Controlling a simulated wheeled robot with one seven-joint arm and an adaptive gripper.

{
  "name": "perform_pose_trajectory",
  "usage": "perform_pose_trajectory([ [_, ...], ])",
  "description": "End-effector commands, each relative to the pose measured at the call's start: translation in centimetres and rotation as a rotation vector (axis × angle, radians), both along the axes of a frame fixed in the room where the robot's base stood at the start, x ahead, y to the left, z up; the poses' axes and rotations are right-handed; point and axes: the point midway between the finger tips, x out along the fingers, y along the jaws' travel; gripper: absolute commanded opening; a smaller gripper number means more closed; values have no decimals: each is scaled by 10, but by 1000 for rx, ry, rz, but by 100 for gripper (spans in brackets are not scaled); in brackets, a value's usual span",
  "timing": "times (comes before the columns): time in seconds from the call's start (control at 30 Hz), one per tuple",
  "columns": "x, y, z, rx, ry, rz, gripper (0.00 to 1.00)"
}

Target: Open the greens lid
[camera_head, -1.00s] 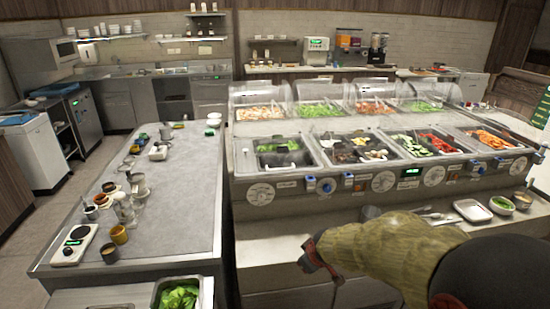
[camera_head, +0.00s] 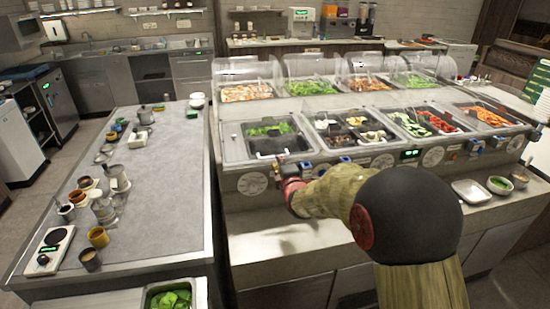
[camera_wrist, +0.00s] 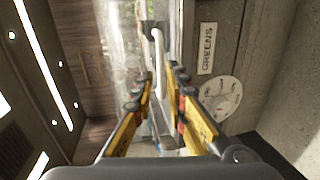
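In the wrist view, a clear panel that looks like the greens lid (camera_wrist: 123,35) has a pale bar handle (camera_wrist: 159,60) along it. A GREENS label (camera_wrist: 207,48) is on the metal front to its right. My gripper (camera_wrist: 160,84) is open, its yellow-sided fingers apart with the handle's near end between or just beyond the tips; contact cannot be told. In the head view, my gripper (camera_head: 287,168) is at the counter front before the left well (camera_head: 240,153), which holds greens (camera_head: 270,129) and dark pans. The lid over this well is hard to make out there.
Other wells (camera_head: 420,125) with vegetables continue to the right. Clear curved hoods (camera_head: 305,68) stand behind them. A control panel with dials (camera_head: 383,161) runs along the front. A grey table (camera_head: 160,200) with cups stands to the left. A white tray (camera_head: 472,191) sits on the lower right ledge.

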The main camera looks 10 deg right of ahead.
Motion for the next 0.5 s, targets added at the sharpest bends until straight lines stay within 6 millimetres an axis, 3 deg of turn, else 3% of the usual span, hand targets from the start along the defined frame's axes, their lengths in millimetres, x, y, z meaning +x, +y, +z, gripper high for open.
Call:
perform_pose_trajectory([
  [0.3,45,0,-12,2,2,0,15],
  [0.5,61,0,-14,3,2,-1,15],
])
